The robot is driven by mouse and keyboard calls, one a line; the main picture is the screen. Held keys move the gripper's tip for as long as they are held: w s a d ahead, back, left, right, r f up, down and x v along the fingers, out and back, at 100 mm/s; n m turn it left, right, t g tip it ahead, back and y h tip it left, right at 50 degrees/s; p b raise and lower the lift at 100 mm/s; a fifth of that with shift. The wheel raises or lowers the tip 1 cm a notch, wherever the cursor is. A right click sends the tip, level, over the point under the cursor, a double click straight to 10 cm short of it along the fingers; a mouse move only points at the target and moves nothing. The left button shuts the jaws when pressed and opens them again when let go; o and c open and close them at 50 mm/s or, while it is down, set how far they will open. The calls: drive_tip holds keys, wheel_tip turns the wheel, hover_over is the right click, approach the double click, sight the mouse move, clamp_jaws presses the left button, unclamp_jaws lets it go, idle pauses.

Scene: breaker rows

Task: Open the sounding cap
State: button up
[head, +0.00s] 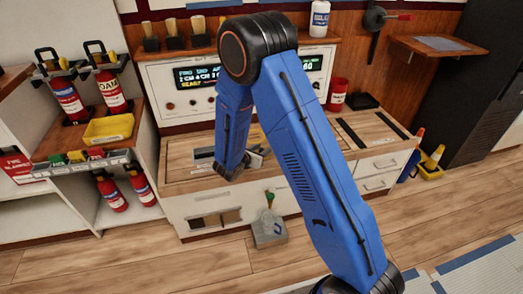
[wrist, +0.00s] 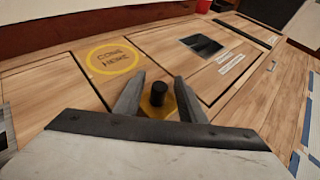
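A black round knob on a yellow base, which looks like the sounding cap (wrist: 158,100), stands on the wooden counter top in the wrist view. My gripper (wrist: 160,84) is open, with one grey finger on each side of the knob. Gaps seem to show between the fingers and the knob, so it does not look gripped. The lower part of the base is hidden by my gripper. In the head view my gripper (head: 254,157) is low over the counter, and my arm hides the cap there.
A yellow circle marking (wrist: 112,60) lies on the counter left of the knob. A dark inset panel (wrist: 201,46) is beyond it. In the head view, a red cup (head: 337,95) stands at the counter's back. Fire extinguishers (head: 110,90) and a yellow tray (head: 108,129) are on the left shelf.

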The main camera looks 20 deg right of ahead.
clamp_jaws()
drive_tip(key=w, duration=0.6)
drive_tip(key=shift+w, duration=0.25)
unclamp_jaws()
drive_tip(key=v, duration=1.7)
drive_tip(key=shift+s+a, duration=0.2)
drive_tip(key=shift+r, duration=0.15)
